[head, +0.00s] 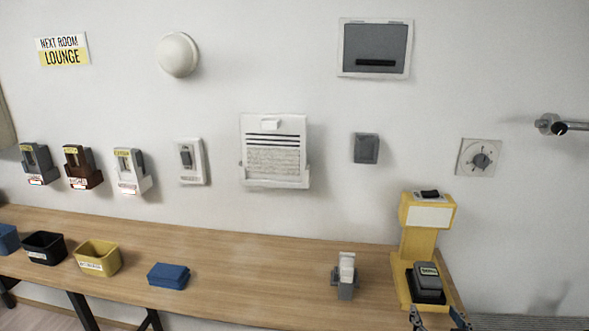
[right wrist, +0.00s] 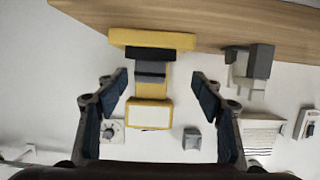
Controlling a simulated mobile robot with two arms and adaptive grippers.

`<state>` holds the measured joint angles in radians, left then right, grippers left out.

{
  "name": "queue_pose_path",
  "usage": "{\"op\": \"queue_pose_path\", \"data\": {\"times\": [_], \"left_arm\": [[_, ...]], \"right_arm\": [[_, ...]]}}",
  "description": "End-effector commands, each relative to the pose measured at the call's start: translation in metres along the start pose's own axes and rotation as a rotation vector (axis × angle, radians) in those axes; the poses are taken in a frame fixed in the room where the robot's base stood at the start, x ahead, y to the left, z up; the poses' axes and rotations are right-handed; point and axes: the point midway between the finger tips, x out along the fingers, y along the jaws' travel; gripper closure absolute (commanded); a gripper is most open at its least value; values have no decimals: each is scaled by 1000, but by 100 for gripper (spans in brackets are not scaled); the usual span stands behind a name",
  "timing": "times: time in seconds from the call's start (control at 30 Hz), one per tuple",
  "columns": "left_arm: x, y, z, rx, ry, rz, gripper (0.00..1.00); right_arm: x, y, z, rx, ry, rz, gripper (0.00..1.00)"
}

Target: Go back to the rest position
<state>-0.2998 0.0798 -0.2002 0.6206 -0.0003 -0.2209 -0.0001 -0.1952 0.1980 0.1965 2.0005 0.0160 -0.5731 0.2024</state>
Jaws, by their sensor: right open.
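My right gripper (head: 438,314) shows at the bottom right edge of the head view, its fingertips just in front of the yellow stand (head: 419,243). Its two fingers are spread wide in the right wrist view (right wrist: 160,82), with nothing held between them. That view is upside down, and the yellow stand (right wrist: 150,112) shows beyond the open fingers. A dark grey block (head: 427,276) sits in the lower part of the stand. My left gripper is not in view.
A wooden table (head: 250,262) runs along the wall. A grey holder with a white piece (head: 346,275) stands left of the stand. A blue box (head: 168,276), a yellow bin (head: 97,258) and a black bin (head: 44,248) stand further left. Wall fixtures hang above.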

Motion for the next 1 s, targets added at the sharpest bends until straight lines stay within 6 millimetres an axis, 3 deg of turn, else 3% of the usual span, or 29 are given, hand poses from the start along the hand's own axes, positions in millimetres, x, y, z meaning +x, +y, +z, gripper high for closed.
{"op": "queue_pose_path", "data": {"times": [0.07, 0.2, 0.3, 0.5, 0.77, 1.0], "left_arm": [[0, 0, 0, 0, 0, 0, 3], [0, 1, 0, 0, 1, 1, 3], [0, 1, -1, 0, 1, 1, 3], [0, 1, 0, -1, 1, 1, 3], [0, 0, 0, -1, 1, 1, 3], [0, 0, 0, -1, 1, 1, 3]], "right_arm": [[-20, -21, 34, -30, -115, -27, 38], [-80, -61, 102, -107, -376, -90, 38], [-123, -80, 136, -155, -527, -131, 38], [-194, -101, 177, -222, -739, -198, 38], [-275, -115, 205, -288, -952, -277, 38], [-246, -119, 253, -292, -971, -274, 38]]}}
